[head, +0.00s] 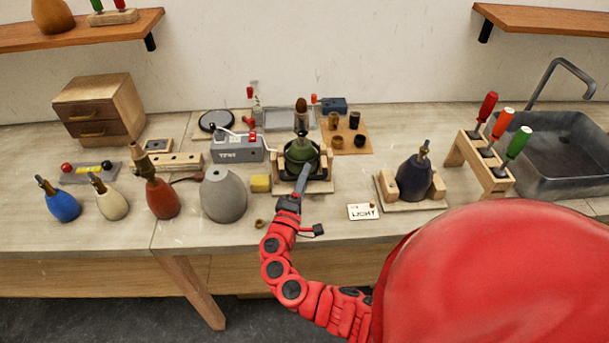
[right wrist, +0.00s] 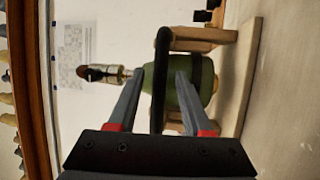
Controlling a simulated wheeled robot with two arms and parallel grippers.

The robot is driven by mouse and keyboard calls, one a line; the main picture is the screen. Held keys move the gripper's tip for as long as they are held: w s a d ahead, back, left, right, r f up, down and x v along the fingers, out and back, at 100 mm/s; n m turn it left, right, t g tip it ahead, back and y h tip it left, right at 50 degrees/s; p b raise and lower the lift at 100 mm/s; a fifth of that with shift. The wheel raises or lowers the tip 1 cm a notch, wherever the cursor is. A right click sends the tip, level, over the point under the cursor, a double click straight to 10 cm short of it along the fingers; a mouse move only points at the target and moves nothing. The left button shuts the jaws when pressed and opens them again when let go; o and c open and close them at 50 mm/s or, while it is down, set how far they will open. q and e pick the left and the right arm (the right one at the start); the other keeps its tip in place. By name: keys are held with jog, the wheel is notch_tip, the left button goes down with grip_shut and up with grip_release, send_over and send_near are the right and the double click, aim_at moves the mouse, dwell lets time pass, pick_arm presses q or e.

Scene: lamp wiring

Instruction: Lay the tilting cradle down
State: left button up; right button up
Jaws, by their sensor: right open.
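The tilting cradle (head: 319,186), a wooden stand with a dark bar, sits mid-bench and holds a green lamp body (head: 300,150). The lamp stands upright with a socket and a brown-tipped part on top. In the right wrist view, turned sideways, the green body (right wrist: 207,85) sits behind the black bar (right wrist: 162,60) of the cradle. My right gripper (head: 304,170) is at the cradle's front. Its fingers (right wrist: 160,78) are open, one on each side of the bar. Whether they touch it I cannot tell. My left gripper is not in view.
A dark blue lamp body (head: 414,178) on a wooden stand and a LIGHT card (head: 363,211) are to the right. A grey tester box (head: 237,149) stands behind left.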

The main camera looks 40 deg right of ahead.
grip_shut()
dwell(1.4)
